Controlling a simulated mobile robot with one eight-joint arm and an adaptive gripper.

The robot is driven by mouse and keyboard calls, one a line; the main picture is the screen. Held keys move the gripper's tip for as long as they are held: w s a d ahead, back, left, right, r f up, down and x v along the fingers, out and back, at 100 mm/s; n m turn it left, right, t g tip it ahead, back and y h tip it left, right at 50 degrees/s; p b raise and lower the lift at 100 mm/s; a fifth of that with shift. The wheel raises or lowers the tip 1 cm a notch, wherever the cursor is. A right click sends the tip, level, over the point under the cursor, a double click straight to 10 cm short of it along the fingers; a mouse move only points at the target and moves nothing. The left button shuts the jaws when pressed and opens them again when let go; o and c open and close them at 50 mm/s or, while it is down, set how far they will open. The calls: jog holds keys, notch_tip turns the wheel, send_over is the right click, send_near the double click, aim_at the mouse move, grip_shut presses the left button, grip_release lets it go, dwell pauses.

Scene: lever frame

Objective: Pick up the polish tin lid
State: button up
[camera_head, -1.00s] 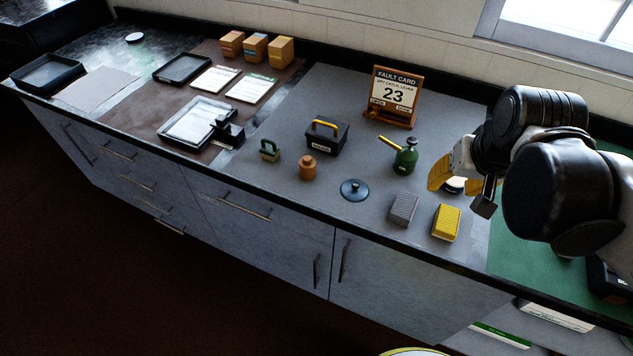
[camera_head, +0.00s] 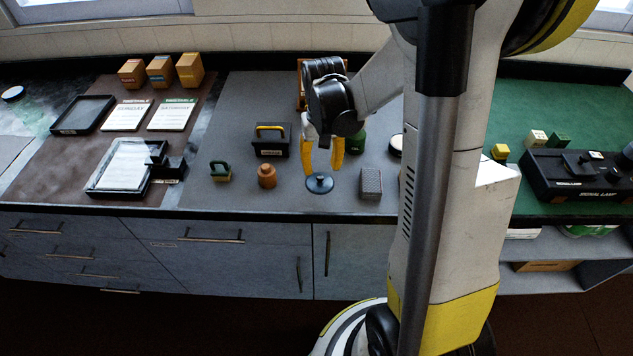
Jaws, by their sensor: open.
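The polish tin lid seems to be the dark blue-grey disc with a small knob (camera_head: 319,184), lying flat on the grey mat near the counter's front edge. My gripper (camera_head: 323,172) points down over it, open, with one yellow finger on each side of the knob as seen from here. I cannot tell whether the fingertips touch the lid. Nothing shows between the fingers. A round tin with a pale top (camera_head: 396,145), perhaps the polish tin, is partly hidden behind my arm.
A grey textured block (camera_head: 370,184) stands just right of the lid, and an orange-brown jar (camera_head: 267,176) to its left. A black box with a yellow handle (camera_head: 271,142) and a green can (camera_head: 355,142) stand behind. My arm hides part of the right side.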

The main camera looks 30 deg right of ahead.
aim_at(320, 177)
notch_tip(320, 177, down, 6)
jog(key=shift+w+a+r+b, duration=0.15)
jog(key=shift+r+b, duration=0.1)
jog(key=shift+b, duration=0.95)
jog(key=shift+r, duration=0.1)
grip_shut()
